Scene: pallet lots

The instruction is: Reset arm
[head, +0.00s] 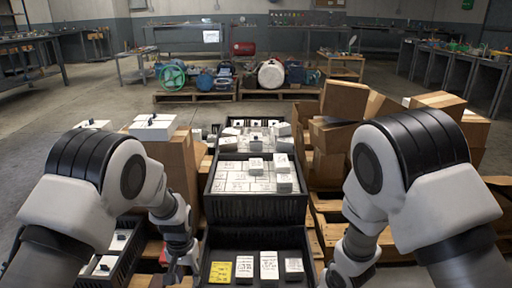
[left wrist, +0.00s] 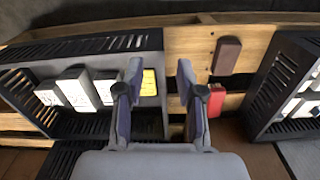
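My left gripper (head: 183,268) hangs at the left edge of the near black crate (head: 240,241) in the head view. In the left wrist view the left gripper (left wrist: 160,85) has its two fingers spread, with nothing held between them. The yellow card-like item (head: 220,272) lies in the near crate; it also shows in the left wrist view (left wrist: 149,82), just beyond the left finger. My right arm (head: 372,225) reaches down at the right of the crates, and its gripper is cut off by the bottom edge.
White boxes (head: 269,265) lie in the near crate. A fuller black crate (head: 255,208) with white boxes stands behind it. Another crate (head: 119,262) is at lower left. Cardboard boxes (head: 330,138) flank both sides. A red item (left wrist: 216,100) and a brown item (left wrist: 227,55) lie near wooden slats.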

